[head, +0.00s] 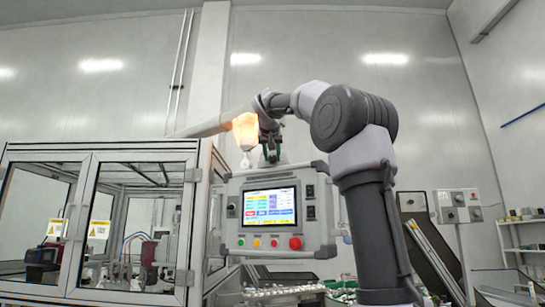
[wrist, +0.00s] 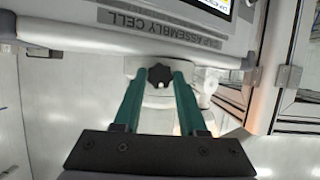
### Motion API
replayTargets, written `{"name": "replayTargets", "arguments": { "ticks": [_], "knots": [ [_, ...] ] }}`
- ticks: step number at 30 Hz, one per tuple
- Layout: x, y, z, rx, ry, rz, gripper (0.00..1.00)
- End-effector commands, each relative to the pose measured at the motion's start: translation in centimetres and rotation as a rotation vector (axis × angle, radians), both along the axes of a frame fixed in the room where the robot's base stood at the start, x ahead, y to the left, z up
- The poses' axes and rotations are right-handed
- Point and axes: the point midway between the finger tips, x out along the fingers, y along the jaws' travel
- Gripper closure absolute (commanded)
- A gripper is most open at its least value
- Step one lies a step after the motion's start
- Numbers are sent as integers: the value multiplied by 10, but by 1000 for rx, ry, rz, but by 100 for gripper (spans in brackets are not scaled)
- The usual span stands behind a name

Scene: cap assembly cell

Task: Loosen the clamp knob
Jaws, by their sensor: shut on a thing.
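The clamp knob (wrist: 160,75) is a small dark lobed knob on a pale round mount, seen in the wrist view. My gripper (wrist: 158,80) has green fingers, one on each side of the knob, shut on it. In the head view my gripper (head: 270,152) points down at the top edge of the control panel (head: 230,214). The knob cannot be made out in the head view.
The panel has a lit screen (head: 269,206), coloured buttons and a red stop button (head: 295,243). A glass-doored machine cell (head: 190,225) stands at left. An orange-lit lamp (head: 246,132) is close beside my gripper. A grey post-mounted box (head: 458,205) stands at right.

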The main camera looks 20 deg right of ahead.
Motion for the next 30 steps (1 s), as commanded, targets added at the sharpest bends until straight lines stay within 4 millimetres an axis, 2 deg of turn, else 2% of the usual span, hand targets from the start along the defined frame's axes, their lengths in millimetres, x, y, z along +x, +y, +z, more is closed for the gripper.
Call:
{"name": "replayTargets", "arguments": {
  "ticks": [30],
  "knots": [
    [3, 7, -5, -873, 406, 1, 100]
  ]
}}
